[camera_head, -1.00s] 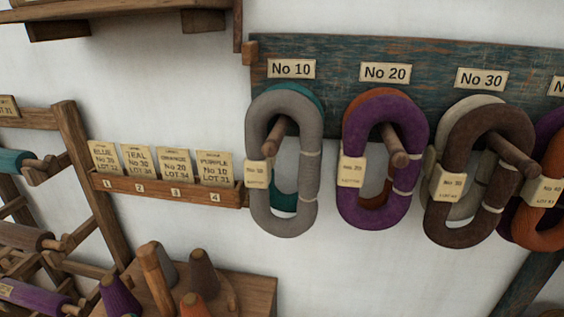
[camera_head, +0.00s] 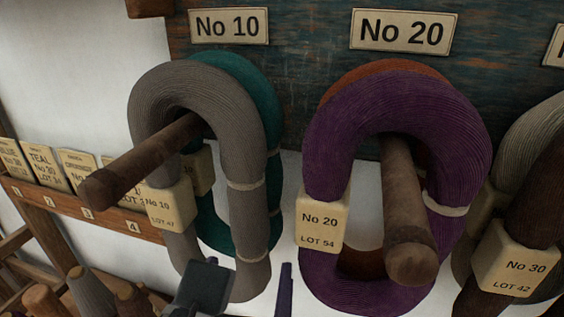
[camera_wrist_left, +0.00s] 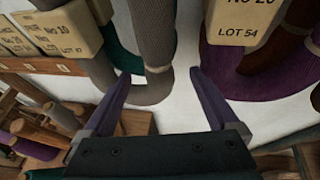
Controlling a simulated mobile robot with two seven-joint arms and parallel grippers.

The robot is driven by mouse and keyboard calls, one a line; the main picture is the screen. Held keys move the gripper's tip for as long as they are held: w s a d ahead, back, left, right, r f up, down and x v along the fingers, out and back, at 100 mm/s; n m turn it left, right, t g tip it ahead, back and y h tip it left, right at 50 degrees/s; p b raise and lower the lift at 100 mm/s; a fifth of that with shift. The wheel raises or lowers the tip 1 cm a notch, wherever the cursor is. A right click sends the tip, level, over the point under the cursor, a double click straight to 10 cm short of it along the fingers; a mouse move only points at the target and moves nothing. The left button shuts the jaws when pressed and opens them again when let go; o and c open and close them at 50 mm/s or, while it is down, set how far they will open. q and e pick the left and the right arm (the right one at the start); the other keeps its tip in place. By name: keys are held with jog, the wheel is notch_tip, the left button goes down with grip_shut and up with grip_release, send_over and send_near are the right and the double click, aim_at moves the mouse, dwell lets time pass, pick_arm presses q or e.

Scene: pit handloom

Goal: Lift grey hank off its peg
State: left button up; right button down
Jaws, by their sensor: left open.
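The grey hank (camera_head: 160,90) hangs on the wooden peg (camera_head: 140,160) under the No 10 sign, in front of a teal hank (camera_head: 245,90). Its paper tag reads No 10, LOT 47. My left gripper (camera_head: 245,285) is low in the head view, just below and in front of the hank's bottom, partly cut off by the frame edge. In the left wrist view my left gripper (camera_wrist_left: 160,85) is open, its two fingers spread below the grey hank (camera_wrist_left: 155,85), with nothing seen held. My right gripper is not in view.
A purple hank (camera_head: 335,120) hangs close on the right, on the No 20 peg (camera_head: 405,210), with an orange hank (camera_head: 390,68) behind it. A brown hank tagged No 30 is further right. A label rack (camera_head: 60,203) and wooden spools (camera_head: 90,290) are at the lower left.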

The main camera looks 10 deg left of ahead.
aim_at(249, 268)
pick_arm(q)
jog(key=shift+f+x, duration=0.15)
jog(key=shift+x, duration=1.35)
jog(key=shift+f+x, duration=0.15)
jog(key=shift+x, duration=1.35)
jog(key=shift+s, duration=0.15)
grip_shut()
